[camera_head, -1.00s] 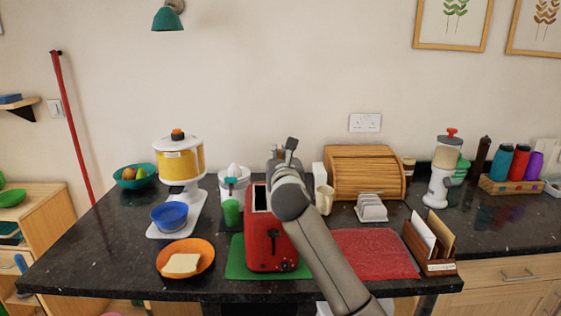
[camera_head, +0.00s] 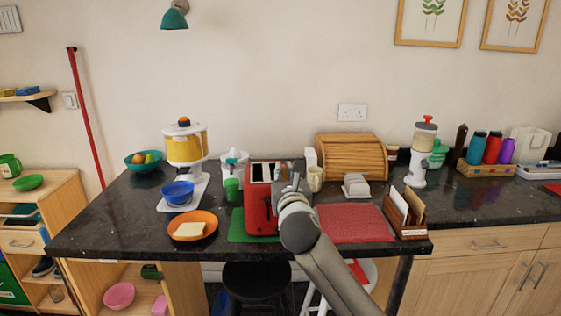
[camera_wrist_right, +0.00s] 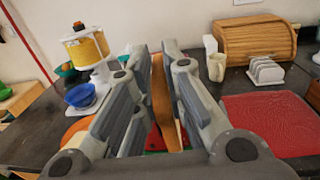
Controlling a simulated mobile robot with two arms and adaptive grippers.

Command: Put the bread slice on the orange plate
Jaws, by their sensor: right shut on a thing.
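My right gripper (camera_head: 286,172) is at the right side of the red toaster (camera_head: 262,213) in the head view, its fingertips partly hidden by the arm. In the right wrist view its fingers (camera_wrist_right: 158,85) are shut on a thin brown-edged bread slice (camera_wrist_right: 164,100), seen edge-on. The orange plate (camera_head: 206,219) lies at the front left of the counter, left of the toaster. Another pale bread slice (camera_head: 189,229) lies flat on it. In the wrist view the plate (camera_wrist_right: 76,130) is mostly hidden by a finger. My left gripper is not in view.
The toaster stands on a green mat (camera_head: 238,236). A blue bowl (camera_head: 178,193) is behind the plate and a green cup (camera_head: 232,189) behind the mat. A cream mug (camera_head: 315,180), toast rack (camera_head: 355,186) and red mat (camera_head: 350,222) are to the right.

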